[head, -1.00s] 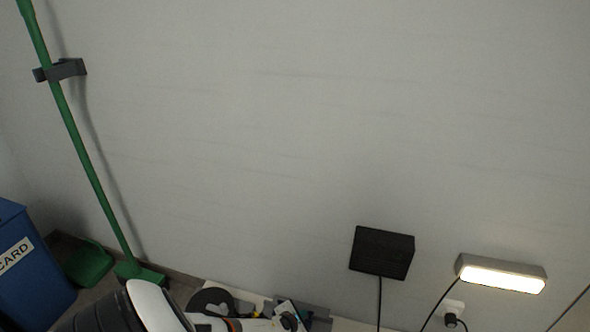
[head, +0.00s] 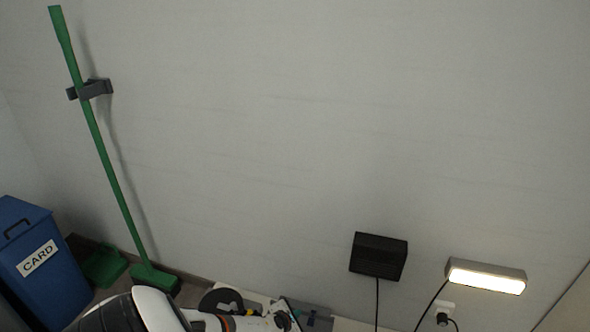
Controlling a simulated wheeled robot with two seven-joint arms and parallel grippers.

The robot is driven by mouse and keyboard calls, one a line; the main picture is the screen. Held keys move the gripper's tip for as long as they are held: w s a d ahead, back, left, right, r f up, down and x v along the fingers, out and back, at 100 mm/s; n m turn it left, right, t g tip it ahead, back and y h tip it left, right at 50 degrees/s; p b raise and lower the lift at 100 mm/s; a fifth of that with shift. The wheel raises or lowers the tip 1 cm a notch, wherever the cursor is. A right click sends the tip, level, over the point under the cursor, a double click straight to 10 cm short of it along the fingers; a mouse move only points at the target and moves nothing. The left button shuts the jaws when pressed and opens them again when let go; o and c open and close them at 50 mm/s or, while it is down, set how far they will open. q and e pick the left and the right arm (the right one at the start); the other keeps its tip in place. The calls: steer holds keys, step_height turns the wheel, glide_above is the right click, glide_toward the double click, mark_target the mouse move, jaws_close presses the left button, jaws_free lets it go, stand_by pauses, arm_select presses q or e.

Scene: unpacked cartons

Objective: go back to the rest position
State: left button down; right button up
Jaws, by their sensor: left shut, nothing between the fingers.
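My left arm comes in at the bottom left of the head view, white and black. My left gripper (head: 290,316) is at the bottom edge, in front of a pale work surface, and looks shut with nothing held. Its fingertips are small and partly cut off. My right gripper does not show.
A blue bin (head: 45,268) labelled CARD stands at the left. A green broom (head: 110,170) hangs in a grey wall clip (head: 90,89), beside a green dustpan (head: 104,265). A black box (head: 378,256) and a lit lamp (head: 487,277) are on the wall at right.

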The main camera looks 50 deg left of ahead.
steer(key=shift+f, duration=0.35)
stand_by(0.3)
